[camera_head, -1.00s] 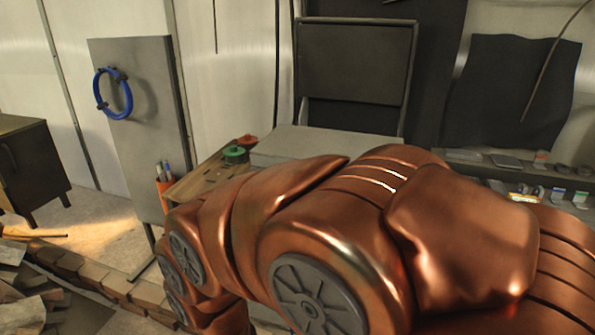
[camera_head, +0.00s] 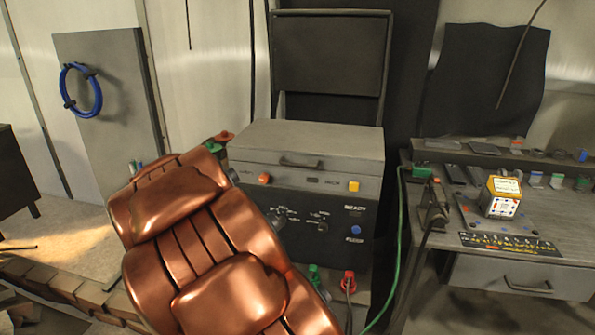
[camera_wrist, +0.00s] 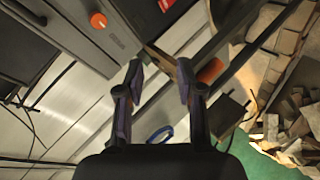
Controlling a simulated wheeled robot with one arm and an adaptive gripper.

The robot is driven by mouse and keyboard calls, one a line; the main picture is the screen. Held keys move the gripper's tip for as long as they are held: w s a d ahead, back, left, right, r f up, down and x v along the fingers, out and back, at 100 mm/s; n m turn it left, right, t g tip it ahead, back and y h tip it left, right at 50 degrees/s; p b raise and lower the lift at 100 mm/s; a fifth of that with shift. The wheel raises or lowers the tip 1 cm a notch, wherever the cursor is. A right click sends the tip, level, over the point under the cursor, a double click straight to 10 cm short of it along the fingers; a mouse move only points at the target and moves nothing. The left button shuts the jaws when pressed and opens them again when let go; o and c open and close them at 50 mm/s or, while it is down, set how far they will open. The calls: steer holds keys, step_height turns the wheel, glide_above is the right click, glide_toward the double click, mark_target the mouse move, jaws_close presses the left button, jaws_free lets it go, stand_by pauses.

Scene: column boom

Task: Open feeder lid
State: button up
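The feeder appears to be the grey and black machine (camera_head: 330,225) in the middle of the head view. Its flat grey lid (camera_head: 300,142) is down, with a dark bar handle (camera_head: 300,162) on its front edge. Orange and yellow buttons sit on the panel below. In the wrist view, part of the machine with an orange button (camera_wrist: 98,20) shows at the upper left. My gripper (camera_wrist: 160,72) is open and empty there, with its fingers apart and clear of the lid handle. My copper arm hides the gripper in the head view.
A bench (camera_head: 525,260) with a small yellow-topped box (camera_head: 502,197) and small parts stands at the right. A green cable (camera_head: 398,250) hangs between machine and bench. A panel with a blue hoop (camera_head: 81,91) stands at the left. Bricks (camera_head: 75,290) edge the floor.

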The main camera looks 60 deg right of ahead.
steer(key=s+d+r+n+h+b, duration=0.1)
steer(key=s+d+h, duration=0.15)
steer(key=d, duration=0.35)
steer(key=s+d+r+h, duration=0.1)
steer(key=d+h, duration=0.2)
steer(key=d, duration=0.2)
steer(key=n+g+h+b, duration=0.1)
steer(key=n+h, duration=0.1)
steer(key=h, duration=0.2)
glide_toward(297, 165)
steer(key=f+x, duration=0.1)
steer(key=x, duration=0.3)
steer(key=shift+r+p+x, duration=0.15)
steer(key=shift+p+x, duration=0.15)
steer(key=shift+x, duration=1.4)
steer(key=shift+r+p+x, duration=0.15)
steer(key=shift+p+x, duration=0.1)
steer(key=shift+x, duration=1.45)
steer(key=shift+a, duration=0.1)
steer(key=shift+c, duration=0.2)
jaws_close()
